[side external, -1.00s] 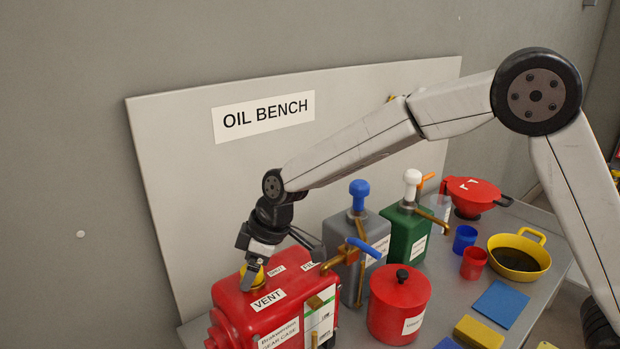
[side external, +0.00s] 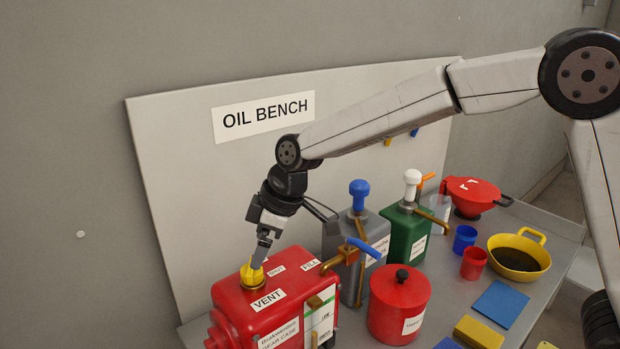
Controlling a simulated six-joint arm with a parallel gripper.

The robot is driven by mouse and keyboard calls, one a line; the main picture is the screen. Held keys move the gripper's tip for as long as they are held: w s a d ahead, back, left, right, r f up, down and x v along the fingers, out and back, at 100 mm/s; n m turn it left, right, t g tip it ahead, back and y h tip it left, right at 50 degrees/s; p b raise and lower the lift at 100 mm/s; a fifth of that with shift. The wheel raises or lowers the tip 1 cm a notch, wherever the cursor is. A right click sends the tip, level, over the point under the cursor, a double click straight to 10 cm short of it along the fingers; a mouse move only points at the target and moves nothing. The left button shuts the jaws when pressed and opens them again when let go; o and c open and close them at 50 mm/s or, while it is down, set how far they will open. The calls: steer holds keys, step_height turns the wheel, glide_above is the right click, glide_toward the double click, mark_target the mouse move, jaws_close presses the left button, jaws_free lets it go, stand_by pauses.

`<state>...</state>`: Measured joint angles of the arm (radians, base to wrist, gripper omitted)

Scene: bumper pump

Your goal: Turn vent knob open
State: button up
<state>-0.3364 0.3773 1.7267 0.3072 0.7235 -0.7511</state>
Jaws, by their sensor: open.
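The red gear case (side external: 240,313) stands at the front left of the bench, with a VENT label (side external: 267,299) on its top. The yellow vent knob (side external: 251,273) sits on a brass-coloured base behind that label. My gripper (side external: 260,259) points down from the upper right, its fingertips at the top of the knob. It is open; whether the fingers touch the knob cannot be told from this side.
Behind stand a grey can with a blue pump top (side external: 359,188) and a green can (side external: 407,236). A red lidded pot (side external: 399,306) stands to the right. The backboard (side external: 185,200) is close behind.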

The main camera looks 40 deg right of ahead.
steer(key=shift+v, duration=0.95)
steer(key=shift+d+f, duration=0.1)
steer(key=shift+d, duration=0.05)
steer(key=s+d+f+m+t+h, duration=0.1)
steer(key=d+m+h, duration=0.15)
steer(key=d, duration=0.55)
steer(key=s+d+f+m+h, duration=0.1)
steer(key=s+d+m+h, duration=0.15)
steer(key=d, duration=0.45)
steer(key=s+d+f+m+t+h, duration=0.1)
steer(key=d+f+m+h, duration=0.15)
steer(key=d, duration=0.55)
steer(key=s+a+f+m+g+y, duration=0.1)
steer(key=s+f+y, duration=0.1)
steer(key=s, duration=0.5)
steer(key=s+a+f+m+g+y, duration=0.1)
steer(key=s+a+f+y, duration=0.1)
steer(key=s+f, duration=0.3)
steer(key=shift+s+a+m, duration=0.3)
steer(key=shift+s+m, duration=0.05)
steer(key=shift+s, duration=0.65)
